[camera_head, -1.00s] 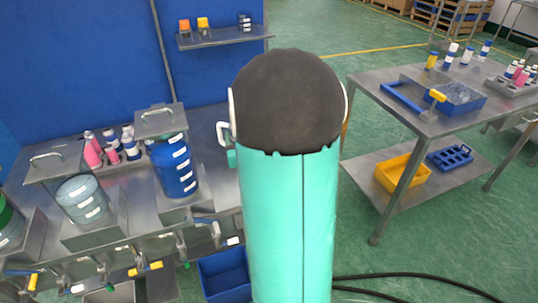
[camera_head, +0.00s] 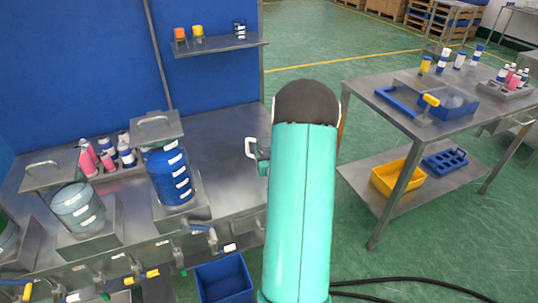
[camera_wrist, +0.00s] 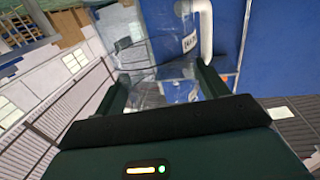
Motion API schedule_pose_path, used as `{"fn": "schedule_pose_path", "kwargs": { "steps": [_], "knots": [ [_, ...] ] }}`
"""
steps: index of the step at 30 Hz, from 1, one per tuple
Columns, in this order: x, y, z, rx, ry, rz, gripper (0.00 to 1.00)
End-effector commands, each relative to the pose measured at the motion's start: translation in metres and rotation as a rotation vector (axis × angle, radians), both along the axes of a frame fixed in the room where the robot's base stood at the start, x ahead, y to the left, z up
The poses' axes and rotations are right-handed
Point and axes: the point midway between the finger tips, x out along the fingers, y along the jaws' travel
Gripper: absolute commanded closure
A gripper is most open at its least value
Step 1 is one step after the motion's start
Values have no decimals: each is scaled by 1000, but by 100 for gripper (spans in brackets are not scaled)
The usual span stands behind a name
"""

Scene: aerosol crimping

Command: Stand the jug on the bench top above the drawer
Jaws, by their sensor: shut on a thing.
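The jug shows in the wrist view as a clear body (camera_wrist: 150,72) between my fingers, with a white handle (camera_wrist: 206,32) at its right. My gripper (camera_wrist: 162,88) is shut on it. In the head view, my arm hides most of the jug. Only its white handle (camera_head: 250,148) shows left of the arm, with a dark bit of my gripper (camera_head: 263,160) beside it. Behind is the steel bench top (camera_head: 222,125), bare right of the blue container. I cannot make out the drawer; the bench front there is partly hidden by my arm.
A blue container (camera_head: 170,178) and a clear one (camera_head: 76,207) stand on the bench, with several bottles (camera_head: 88,158) behind. A shelf (camera_head: 220,46) hangs above. A blue bin (camera_head: 222,280) is below the bench front. A steel table (camera_head: 390,108) stands at right.

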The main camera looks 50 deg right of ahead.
Motion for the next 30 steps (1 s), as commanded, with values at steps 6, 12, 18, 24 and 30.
{"fn": "schedule_pose_path", "kwargs": {
  "steps": [6, 12, 18, 24, 30],
  "knots": [
    [0, 1, -19, 0, -1, 1, 76],
    [0, 1, -19, -1, -2, 1, 76],
    [1, 1, -25, 1, -1, 1, 76],
    [1, 2, -31, 2, 1, 2, 76],
    [0, 2, -35, 5, 5, 1, 17]
  ]
}}
